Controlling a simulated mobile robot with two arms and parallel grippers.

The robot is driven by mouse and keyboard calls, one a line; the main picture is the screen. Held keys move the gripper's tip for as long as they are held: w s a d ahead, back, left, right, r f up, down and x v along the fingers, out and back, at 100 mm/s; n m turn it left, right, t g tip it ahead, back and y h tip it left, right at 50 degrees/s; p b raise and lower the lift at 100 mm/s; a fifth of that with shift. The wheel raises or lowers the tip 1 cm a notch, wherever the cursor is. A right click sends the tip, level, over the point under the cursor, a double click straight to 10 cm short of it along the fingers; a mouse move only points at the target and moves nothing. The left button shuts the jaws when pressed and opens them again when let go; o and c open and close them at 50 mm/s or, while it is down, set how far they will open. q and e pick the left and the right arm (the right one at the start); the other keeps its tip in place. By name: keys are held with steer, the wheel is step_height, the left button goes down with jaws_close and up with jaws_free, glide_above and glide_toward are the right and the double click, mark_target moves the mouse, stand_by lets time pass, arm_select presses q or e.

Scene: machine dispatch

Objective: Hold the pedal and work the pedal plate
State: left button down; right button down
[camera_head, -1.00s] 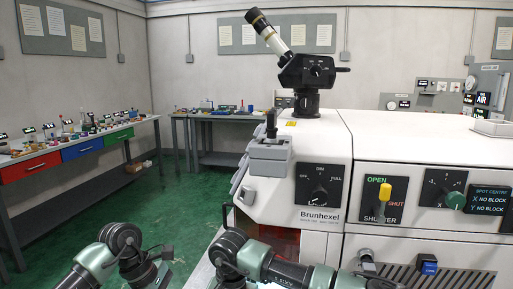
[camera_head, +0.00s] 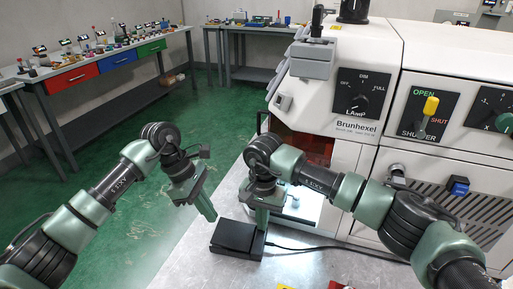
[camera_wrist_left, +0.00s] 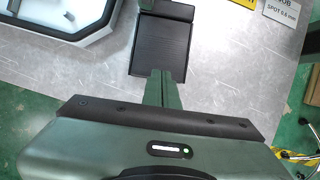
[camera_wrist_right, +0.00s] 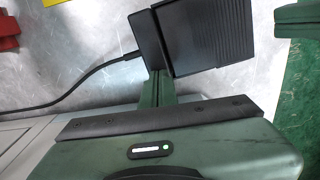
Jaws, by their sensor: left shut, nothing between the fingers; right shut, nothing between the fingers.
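The black pedal (camera_head: 232,237) lies on the pale metal table, with a cable leaving its right side. Its ribbed plate shows in the left wrist view (camera_wrist_left: 160,50) and the right wrist view (camera_wrist_right: 212,35), beside a smooth block (camera_wrist_right: 147,38). My left gripper (camera_head: 209,214) is shut and empty, left of the pedal; its fingers (camera_wrist_left: 165,82) point at the plate's near end without visibly gripping it. My right gripper (camera_head: 262,224) is shut and empty at the pedal's right end. Its fingertips (camera_wrist_right: 157,78) overlap the block's edge; contact is unclear.
The white machine (camera_head: 370,110) stands behind, with a lamp dial (camera_head: 360,92) and yellow shutter lever (camera_head: 430,106). The black cable (camera_head: 330,248) runs right over the table. A label card (camera_wrist_left: 281,12) lies near the pedal. Benches stand far left; green floor there is open.

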mark_target(231, 235)
arm_select(q)
steer(key=shift+s+d+r+n+h, duration=0.15)
steer(key=shift+d+n+h, duration=0.15)
steer(key=shift+d+n, duration=0.45)
steer(key=s+d+r+n+t+h, duration=0.2)
steer(key=d+r+n+t, duration=0.2)
steer(key=n, duration=1)
steer(key=shift+d+r+h, duration=0.4)
steer(key=shift+d+r, duration=0.05)
steer(key=shift+r, duration=0.4)
steer(key=shift+f, duration=0.1)
steer(key=shift+w+a+f, duration=0.1)
steer(key=shift+a+f, duration=0.05)
steer(key=shift+f, duration=1.3)
steer(key=shift+s+a+f, duration=0.1)
steer(key=shift+a+f, duration=0.05)
steer(key=shift+f, duration=1.3)
steer(key=shift+w+a+f, duration=0.1)
steer(key=shift+a+f, duration=0.05)
steer(key=shift+f, duration=1.3)
steer(key=shift+f, duration=0.1)
steer(key=shift+w+f, duration=0.15)
steer(key=shift+f, duration=0.2)
